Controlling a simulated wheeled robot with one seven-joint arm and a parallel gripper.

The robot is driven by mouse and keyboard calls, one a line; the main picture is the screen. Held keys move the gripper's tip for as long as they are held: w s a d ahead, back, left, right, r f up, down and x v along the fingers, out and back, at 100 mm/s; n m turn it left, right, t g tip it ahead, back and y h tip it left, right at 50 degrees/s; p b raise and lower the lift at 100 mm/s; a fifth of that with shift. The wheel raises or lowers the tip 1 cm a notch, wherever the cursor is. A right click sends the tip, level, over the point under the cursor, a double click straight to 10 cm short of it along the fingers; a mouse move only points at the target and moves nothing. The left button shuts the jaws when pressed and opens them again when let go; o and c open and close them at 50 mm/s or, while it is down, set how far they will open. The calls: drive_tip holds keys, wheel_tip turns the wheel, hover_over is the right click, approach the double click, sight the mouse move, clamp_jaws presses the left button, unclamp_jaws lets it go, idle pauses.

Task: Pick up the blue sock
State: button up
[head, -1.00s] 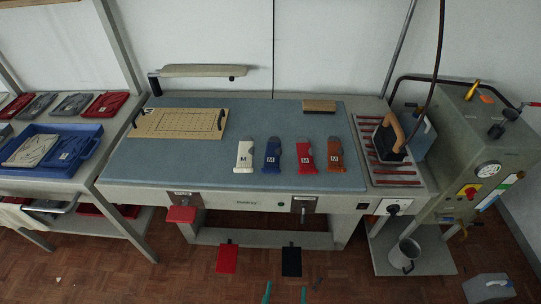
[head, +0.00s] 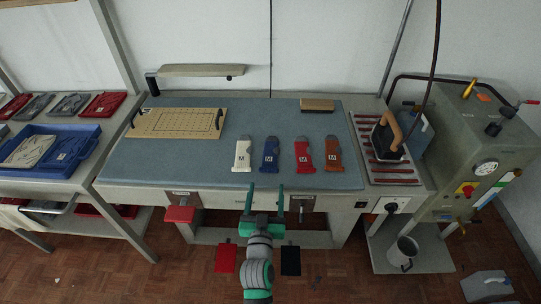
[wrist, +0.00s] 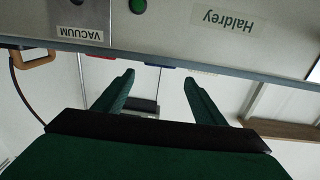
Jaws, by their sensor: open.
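The blue sock (head: 270,155) lies flat on the blue-grey top of the ironing table (head: 205,177), second from the left in a row of folded socks. A white sock (head: 242,155) is on its left and a red sock (head: 303,156) on its right. My gripper (head: 265,190) is open and empty in front of the table's front edge, in line with the blue sock and apart from it. In the wrist view my gripper (wrist: 157,84) shows two green fingers spread apart, facing the table's front panel (wrist: 190,32). A thin blue edge shows there beyond the table's edge.
A brown sock (head: 333,154) lies right of the red one. A wooden board (head: 177,123) lies at the table's left, a brush (head: 318,104) at the back. An iron (head: 386,136) stands on the right-hand rest.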

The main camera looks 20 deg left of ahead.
sight(268, 171)
drive_tip(key=x, duration=0.5)
drive_tip(key=shift+w, duration=0.3)
drive_tip(key=x, duration=0.4)
drive_tip(key=shift+w+a+f, duration=0.1)
drive_tip(key=shift+w+a, duration=0.05)
drive_tip(key=shift+w, duration=0.35)
drive_tip(key=shift+s, duration=0.1)
drive_tip(key=c, duration=0.8)
